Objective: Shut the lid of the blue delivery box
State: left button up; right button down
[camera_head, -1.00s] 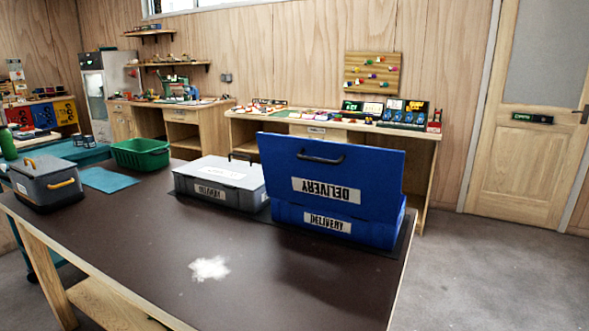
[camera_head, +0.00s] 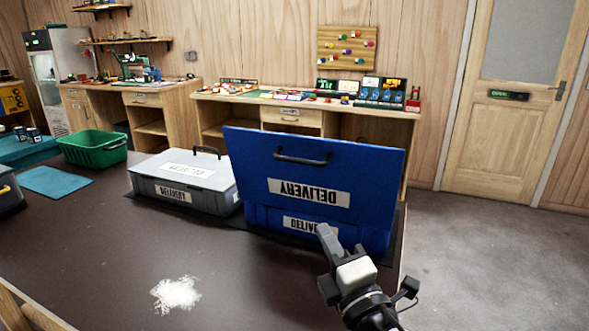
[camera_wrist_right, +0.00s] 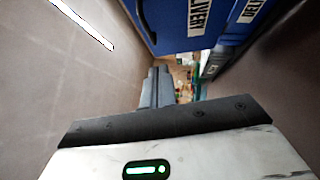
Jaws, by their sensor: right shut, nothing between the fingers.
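The blue delivery box (camera_head: 263,219) stands at the table's right end. Its large blue lid (camera_head: 375,178) is raised and steeply tilted, with a dark handle near its top edge and an upside-down DELIVERY label. The inside of the box is hidden behind the lid and front wall. My right gripper (camera_head: 328,232) is in front of the box, overlapping its lower front in the head view; I cannot tell how close it is. In the right wrist view its fingers (camera_wrist_right: 157,83) are together and empty, with blue panels above. My left gripper is not in view.
A closed grey delivery box (camera_head: 150,188) stands left of the blue one, with a green basket (camera_head: 90,155) farther left. White powder (camera_head: 175,294) lies on the dark table (camera_head: 110,250). The table's front middle is otherwise clear. A wooden bench (camera_head: 215,100) stands behind.

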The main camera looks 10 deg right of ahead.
jog(key=n+y+p, duration=0.2)
send_near(294, 162)
jog(key=w+a, duration=0.2)
jog(key=a, duration=0.2)
jog(key=w, duration=0.1)
jog(key=w+d+r+p, duration=0.1)
jog(key=shift+w+d, duration=0.35)
jog(key=shift+w, duration=0.05)
jog(key=shift+w+d+r, duration=0.2)
jog(key=shift+w+d, duration=0.1)
jog(key=shift+w, duration=0.1)
jog(key=shift+w+d+r, duration=0.1)
